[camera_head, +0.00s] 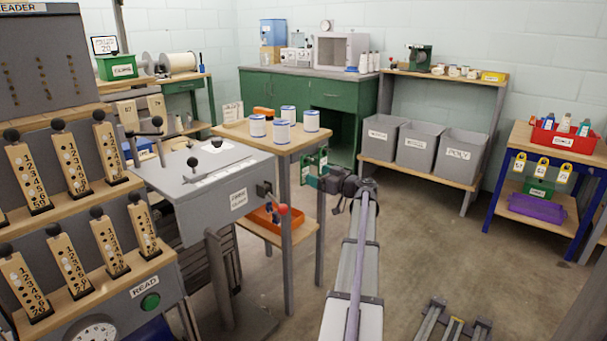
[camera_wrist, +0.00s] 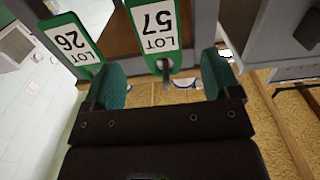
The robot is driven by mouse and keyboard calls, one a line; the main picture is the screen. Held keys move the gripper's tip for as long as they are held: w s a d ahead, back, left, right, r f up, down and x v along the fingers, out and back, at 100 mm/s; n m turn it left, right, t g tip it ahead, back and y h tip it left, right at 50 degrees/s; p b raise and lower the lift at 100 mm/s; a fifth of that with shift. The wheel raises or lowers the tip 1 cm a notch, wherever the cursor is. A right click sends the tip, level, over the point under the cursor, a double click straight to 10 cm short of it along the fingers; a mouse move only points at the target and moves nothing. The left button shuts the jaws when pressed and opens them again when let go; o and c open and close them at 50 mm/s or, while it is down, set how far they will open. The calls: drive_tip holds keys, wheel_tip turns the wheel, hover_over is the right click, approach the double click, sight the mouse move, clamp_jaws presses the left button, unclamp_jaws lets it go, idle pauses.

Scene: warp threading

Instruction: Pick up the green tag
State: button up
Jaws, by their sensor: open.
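Two green tags with white labels show in the wrist view, upside down. The tag reading LOT 57 (camera_wrist: 152,28) has its lower end, with a hole and a grey peg, between the jaws. The tag reading LOT 26 (camera_wrist: 68,42) is to its left, by the outside of the left jaw. My gripper (camera_wrist: 163,72) has green pads and is open, with a gap on both sides of the LOT 57 tag. In the head view my gripper (camera_head: 318,180) is small, close to the green tags (camera_head: 307,172) beside the table; their numbers cannot be read there.
A wooden table (camera_head: 262,135) with several blue-and-white cans (camera_head: 282,132) stands left of my gripper. Grey bins (camera_head: 416,148) stand behind to the right.

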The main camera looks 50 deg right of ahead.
sight(306, 172)
drive_tip(key=w, duration=0.6)
drive_tip(key=shift+w+f, duration=0.15)
drive_tip(key=shift+w, duration=0.05)
drive_tip(key=shift+c, duration=0.4)
drive_tip(key=shift+s, duration=0.1)
drive_tip(key=c, duration=0.9)
